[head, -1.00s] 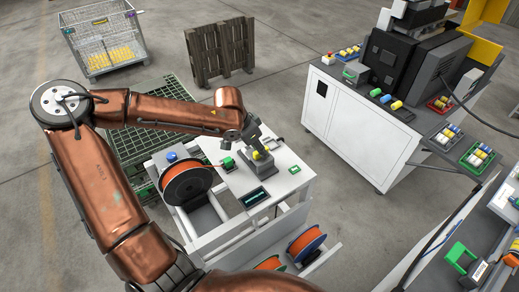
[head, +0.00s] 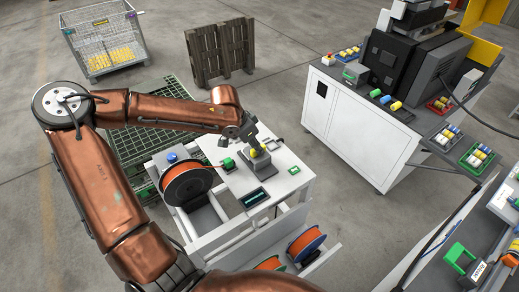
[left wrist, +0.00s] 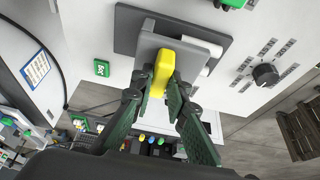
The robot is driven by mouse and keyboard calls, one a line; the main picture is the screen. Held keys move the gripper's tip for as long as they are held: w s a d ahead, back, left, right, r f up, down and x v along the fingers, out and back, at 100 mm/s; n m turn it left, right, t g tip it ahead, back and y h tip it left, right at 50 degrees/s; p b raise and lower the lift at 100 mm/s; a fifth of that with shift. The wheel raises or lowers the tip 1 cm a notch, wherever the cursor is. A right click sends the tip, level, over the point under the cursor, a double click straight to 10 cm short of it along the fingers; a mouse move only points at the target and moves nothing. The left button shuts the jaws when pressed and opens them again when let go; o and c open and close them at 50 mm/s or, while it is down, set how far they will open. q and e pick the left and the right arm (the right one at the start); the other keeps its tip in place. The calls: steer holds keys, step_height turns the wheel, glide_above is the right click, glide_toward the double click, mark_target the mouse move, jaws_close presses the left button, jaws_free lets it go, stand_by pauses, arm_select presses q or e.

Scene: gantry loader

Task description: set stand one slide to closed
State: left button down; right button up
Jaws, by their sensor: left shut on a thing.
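A grey stand (head: 261,167) with a slide sits on the white cart top (head: 232,180). In the left wrist view its dark grey plate (left wrist: 128,30) and lighter grey block carry a yellow handle (left wrist: 163,68). My left gripper (head: 254,150) is over the stand, with its fingers (left wrist: 161,92) shut on the yellow handle from both sides. The fingers and wrist hide part of the stand in the head view, and I cannot read the slide's exact position. My right gripper is not in view.
An orange spool (head: 188,184) stands at the cart's left side, with a green block (head: 228,163) near it. A black dial (left wrist: 265,74) with labels is beside the stand. A white machine cabinet (head: 352,120) stands to the right across open floor.

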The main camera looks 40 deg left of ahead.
arm_select(q)
steer(key=a, duration=0.2)
steer(key=w+a, duration=0.1)
steer(key=shift+a, duration=0.35)
steer(key=shift+d+r, duration=0.1)
steer(key=shift+d, duration=0.05)
steer(key=c, duration=1.9)
jaws_free()
steer(key=shift+a, duration=0.2)
steer(key=shift+d, duration=0.1)
steer(key=shift+r, duration=0.1)
